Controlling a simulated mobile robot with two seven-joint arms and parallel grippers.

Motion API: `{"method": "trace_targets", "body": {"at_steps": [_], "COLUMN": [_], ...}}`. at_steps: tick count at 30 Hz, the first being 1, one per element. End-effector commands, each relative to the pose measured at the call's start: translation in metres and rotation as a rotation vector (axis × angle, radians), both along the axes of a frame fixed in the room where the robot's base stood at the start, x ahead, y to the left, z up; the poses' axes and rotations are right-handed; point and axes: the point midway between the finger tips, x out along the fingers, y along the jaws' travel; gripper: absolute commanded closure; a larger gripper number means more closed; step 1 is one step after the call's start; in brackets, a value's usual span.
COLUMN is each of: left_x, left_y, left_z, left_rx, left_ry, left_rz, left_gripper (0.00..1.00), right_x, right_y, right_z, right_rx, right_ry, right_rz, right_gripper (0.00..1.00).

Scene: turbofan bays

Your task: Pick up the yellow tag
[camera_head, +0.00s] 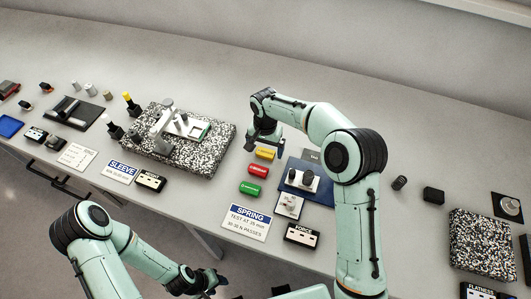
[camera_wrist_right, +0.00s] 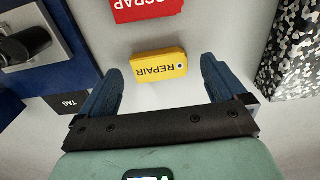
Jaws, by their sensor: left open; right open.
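The yellow tag (camera_head: 265,153) lies on the grey bench top, at the far end of a short row with a red tag (camera_head: 258,169) and a green tag (camera_head: 250,189). In the right wrist view the yellow tag (camera_wrist_right: 159,66) reads REPAIR and sits just beyond and between the fingertips, with the red SCRAP tag (camera_wrist_right: 148,10) behind it. My right gripper (camera_wrist_right: 165,75) is open and empty, pointing down above the bench near the yellow tag. In the head view my left gripper (camera_head: 215,284) is low at the bottom edge, away from the tags.
A blue mat (camera_head: 318,190) with a fixture lies right of the tags. A speckled granite slab (camera_head: 214,163) stands to their left. A SPRING sign (camera_head: 247,222) and FORCE block (camera_head: 302,236) lie in front. The back of the bench is clear.

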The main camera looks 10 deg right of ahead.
Motion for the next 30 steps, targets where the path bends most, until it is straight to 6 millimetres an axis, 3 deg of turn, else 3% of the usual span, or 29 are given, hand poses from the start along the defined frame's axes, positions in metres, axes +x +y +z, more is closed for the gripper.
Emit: {"method": "trace_targets", "body": {"at_steps": [3, 10, 11, 16, 25, 30], "left_x": [-0.001, 0.0, 0.0, 0.0, 0.0, 0.001], "left_y": [0.0, 0.0, 0.0, 0.0, 0.0, 0.0], "left_z": [-0.001, -0.001, -0.001, -0.001, 0.0, 0.001], "left_rx": [0.0, 0.0, 0.0, 0.0, 0.0, 0.0], "left_ry": [0.0, 0.0, 0.0, 0.0, 0.0, -0.001], "left_rz": [0.0, 0.0, 0.0, 0.0, 0.0, 0.0], "left_gripper": [0.53, 0.53, 0.53, 0.53, 0.53, 0.53], "right_x": [0.0, 0.0, 0.0, 0.0, 0.0, 0.001], "right_y": [0.0, 0.0, 0.0, 0.0, 0.001, 0.001], "right_z": [-0.01, -0.011, -0.011, -0.011, -0.008, 0.015], "right_rx": [0.0, 0.0, 0.0, 0.0, 0.0, 0.0], "right_ry": [0.0, -0.001, -0.001, -0.001, -0.001, -0.005], "right_rz": [0.0, 0.0, 0.0, 0.0, 0.0, 0.001], "right_gripper": [0.02, 0.02, 0.09, 0.62, 0.62, 0.62]}}
